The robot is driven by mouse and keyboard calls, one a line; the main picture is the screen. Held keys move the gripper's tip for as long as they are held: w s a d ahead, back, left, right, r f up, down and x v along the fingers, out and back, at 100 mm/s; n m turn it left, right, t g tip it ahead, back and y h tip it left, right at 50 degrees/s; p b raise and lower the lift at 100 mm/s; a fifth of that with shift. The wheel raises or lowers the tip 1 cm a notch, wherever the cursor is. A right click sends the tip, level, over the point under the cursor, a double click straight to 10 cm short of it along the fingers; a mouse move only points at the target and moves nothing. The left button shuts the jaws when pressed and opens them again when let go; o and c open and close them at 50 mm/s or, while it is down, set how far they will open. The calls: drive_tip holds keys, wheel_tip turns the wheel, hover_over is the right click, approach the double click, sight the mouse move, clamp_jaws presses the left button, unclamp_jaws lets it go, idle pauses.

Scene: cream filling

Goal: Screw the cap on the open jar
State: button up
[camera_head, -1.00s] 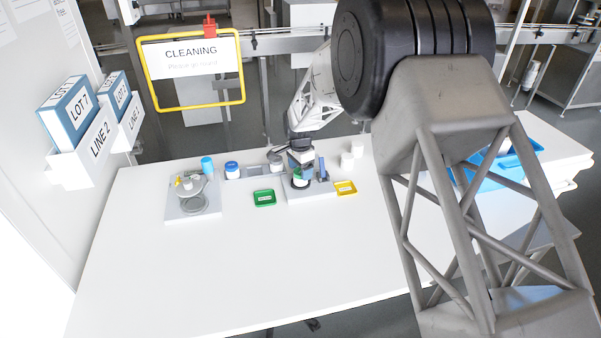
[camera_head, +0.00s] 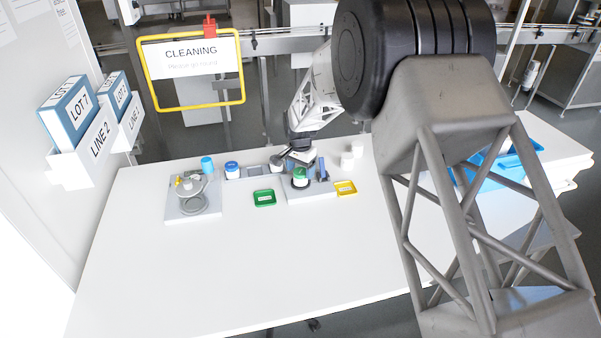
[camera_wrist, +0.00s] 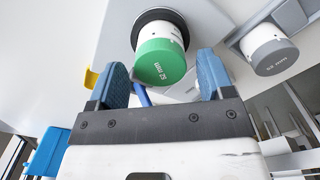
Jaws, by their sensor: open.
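A white jar (camera_wrist: 160,28) stands in a dark round holder, with a green cap (camera_wrist: 161,62) marked "52 mm" on its top. In the head view the green cap (camera_head: 300,173) shows on the fixture plate. I cannot tell how tight the cap is. My gripper (camera_wrist: 162,64) is open, with a blue finger on each side of the cap in the wrist view and visible gaps between. In the head view my gripper (camera_head: 301,157) is just above the cap. The jar's mouth is hidden by the cap.
A grey-capped jar (camera_wrist: 272,50) stands beside the holder. A green tray (camera_head: 264,198) and a yellow tray (camera_head: 346,188) flank the fixture. A blue-lidded jar (camera_head: 232,170) and a grey stand (camera_head: 193,206) are to the left. The table's front is clear.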

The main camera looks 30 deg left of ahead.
drive_tip(key=shift+n, duration=2.7)
drive_tip(key=shift+n, duration=2.9)
drive_tip(key=c, duration=0.8)
drive_tip(key=m, duration=0.4)
drive_tip(key=shift+m, duration=0.9)
